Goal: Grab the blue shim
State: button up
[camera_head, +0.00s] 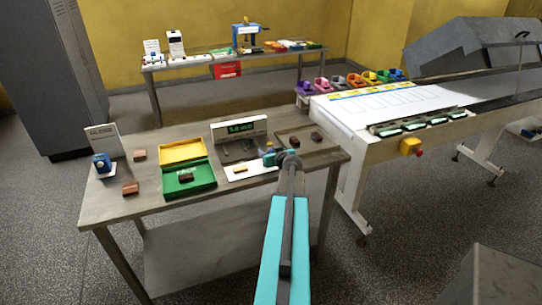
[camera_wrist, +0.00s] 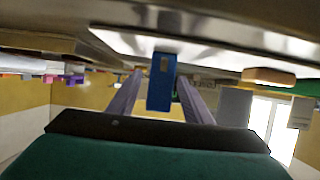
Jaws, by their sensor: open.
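The blue shim (camera_wrist: 161,85) is a flat blue piece with a small slot, seen in the wrist view between my two fingers. That view looks upside down, and the shim stands out from the white plate (camera_wrist: 215,52) at the table top. My gripper (camera_wrist: 160,77) is open, with one finger on each side of the shim and a visible gap to each. In the head view, my gripper (camera_head: 272,156) is low over the table near the white plate (camera_head: 245,171). The shim is hard to make out there beside my arm.
The grey metal table (camera_head: 130,205) also holds an open green and yellow box (camera_head: 188,178), brown blocks (camera_head: 130,188), a display (camera_head: 240,129) and a brown tray (camera_head: 318,153). A white conveyor machine (camera_head: 350,120) stands close on the right. A second table (camera_head: 190,60) is behind.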

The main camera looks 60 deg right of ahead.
jog(key=shift+w+d+f, duration=0.15)
jog(key=shift+w+d, duration=0.15)
jog(key=shift+w, duration=0.1)
dwell(0.3)
jog(key=c, duration=1.1)
jog(key=shift+c, duration=0.2)
